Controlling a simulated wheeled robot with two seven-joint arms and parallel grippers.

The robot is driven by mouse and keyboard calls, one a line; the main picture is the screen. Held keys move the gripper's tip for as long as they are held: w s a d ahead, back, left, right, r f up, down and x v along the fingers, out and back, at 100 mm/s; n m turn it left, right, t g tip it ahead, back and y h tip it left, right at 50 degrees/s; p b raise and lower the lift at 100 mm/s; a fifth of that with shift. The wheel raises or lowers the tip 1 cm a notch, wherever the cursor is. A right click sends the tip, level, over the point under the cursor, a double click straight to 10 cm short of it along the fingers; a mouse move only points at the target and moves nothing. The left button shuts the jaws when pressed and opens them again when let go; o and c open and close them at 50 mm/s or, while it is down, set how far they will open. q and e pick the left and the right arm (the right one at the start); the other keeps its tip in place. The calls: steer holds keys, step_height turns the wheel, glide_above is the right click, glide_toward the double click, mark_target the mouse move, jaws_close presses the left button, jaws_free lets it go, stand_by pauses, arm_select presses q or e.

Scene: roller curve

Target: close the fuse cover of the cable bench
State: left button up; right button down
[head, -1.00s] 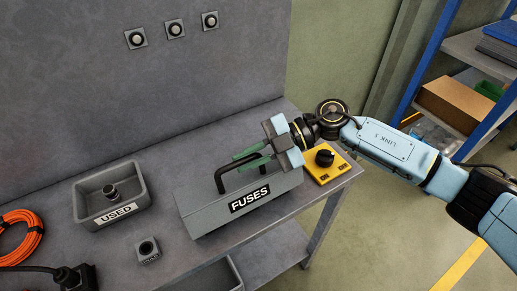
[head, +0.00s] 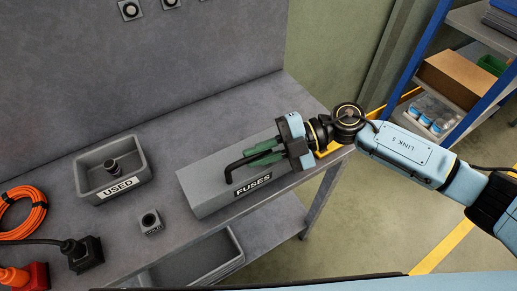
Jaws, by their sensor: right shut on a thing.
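The fuse cover (head: 205,185) is a grey block-like lid labelled FUSES, with a black bar handle (head: 232,168) on top. It sits at the right part of the cable bench (head: 75,170). My right gripper (head: 265,153) comes in from the right and is shut on the handle, its green fingers on either side of the bar. The cover looks low and near level, but I cannot tell whether its edge is fully seated. The gripper hides the cover's right end. My left gripper is not in view.
A grey USED bin (head: 85,182) holding a dark round part stands left of the cover. A small grey socket block (head: 151,222) sits in front. Orange cable (head: 22,212) and a black plug (head: 82,253) lie at left. A yellow block (head: 331,150) is mostly hidden behind my gripper.

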steer(key=shift+s+d+f, duration=0.1)
steer(key=shift+d+f, duration=0.05)
steer(key=shift+f, duration=0.35)
steer(key=c, duration=1.5)
jaws_free()
steer(key=shift+o, duration=0.2)
steer(key=shift+r, duration=0.2)
steer(key=b+v, duration=0.1)
steer(key=v, duration=1.2)
steer(key=shift+d, duration=0.15)
steer(key=shift+r, duration=0.1)
